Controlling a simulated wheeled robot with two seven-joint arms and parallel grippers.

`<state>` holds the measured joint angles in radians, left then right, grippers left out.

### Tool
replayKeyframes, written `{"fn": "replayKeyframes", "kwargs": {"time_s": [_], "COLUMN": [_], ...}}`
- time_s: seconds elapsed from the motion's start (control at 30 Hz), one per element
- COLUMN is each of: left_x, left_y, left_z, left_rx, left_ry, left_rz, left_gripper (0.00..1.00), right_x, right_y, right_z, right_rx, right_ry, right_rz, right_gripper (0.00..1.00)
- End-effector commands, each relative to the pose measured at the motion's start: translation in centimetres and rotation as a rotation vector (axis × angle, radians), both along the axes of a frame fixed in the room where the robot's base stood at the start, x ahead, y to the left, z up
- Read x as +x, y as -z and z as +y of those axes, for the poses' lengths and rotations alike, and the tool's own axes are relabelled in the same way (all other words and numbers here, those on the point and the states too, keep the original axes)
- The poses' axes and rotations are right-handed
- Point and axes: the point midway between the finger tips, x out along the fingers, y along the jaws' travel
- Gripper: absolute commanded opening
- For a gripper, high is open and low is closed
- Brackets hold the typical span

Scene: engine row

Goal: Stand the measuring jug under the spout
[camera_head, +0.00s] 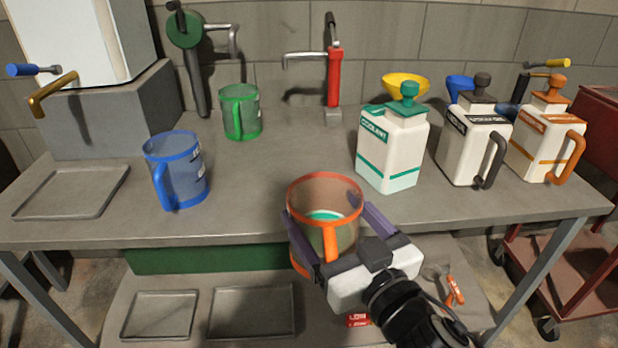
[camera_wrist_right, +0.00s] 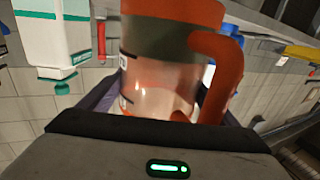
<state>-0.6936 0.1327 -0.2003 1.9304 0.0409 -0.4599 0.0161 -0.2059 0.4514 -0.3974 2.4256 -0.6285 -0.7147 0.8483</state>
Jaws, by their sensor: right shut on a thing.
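A clear measuring jug (camera_head: 316,204) with an orange rim and handle is in my right gripper (camera_head: 327,211), at the table's front edge. The purple fingers are shut on either side of it, and the jug looks roughly upright. Something teal and white shows through its lower part; I cannot tell if it is liquid. The jug also fills the middle of the right wrist view (camera_wrist_right: 165,60), its handle to the right. Spouts show on the red pump (camera_head: 333,78), the green pump (camera_head: 184,32) and the brass tap (camera_head: 52,93). My left gripper is out of view.
A blue jug (camera_head: 178,170) and a green jug (camera_head: 240,112) stand on the table (camera_head: 262,170). White containers, including the coolant one (camera_head: 392,150), stand at the right with funnels behind. A tray (camera_head: 70,192) lies at the left. The table's middle is clear.

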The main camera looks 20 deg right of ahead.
Motion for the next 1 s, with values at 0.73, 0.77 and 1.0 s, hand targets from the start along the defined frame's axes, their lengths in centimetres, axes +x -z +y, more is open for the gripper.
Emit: {"fn": "replayKeyframes", "kwargs": {"time_s": [0.73,0.77,1.0], "left_x": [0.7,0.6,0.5], "left_y": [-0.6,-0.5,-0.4], "left_z": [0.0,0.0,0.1], "left_rx": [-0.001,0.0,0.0], "left_ry": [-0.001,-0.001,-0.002], "left_rz": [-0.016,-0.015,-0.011], "left_gripper": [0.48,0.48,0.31], "right_x": [-8.5,-8.5,-8.7], "right_y": [7.1,7.1,6.9], "right_z": [-1.6,-1.6,-2.0], "right_rx": [-0.005,-0.004,-0.002], "right_ry": [0.068,0.07,0.079], "right_rz": [-0.006,-0.007,-0.007], "right_gripper": [0.39,0.39,0.39]}}
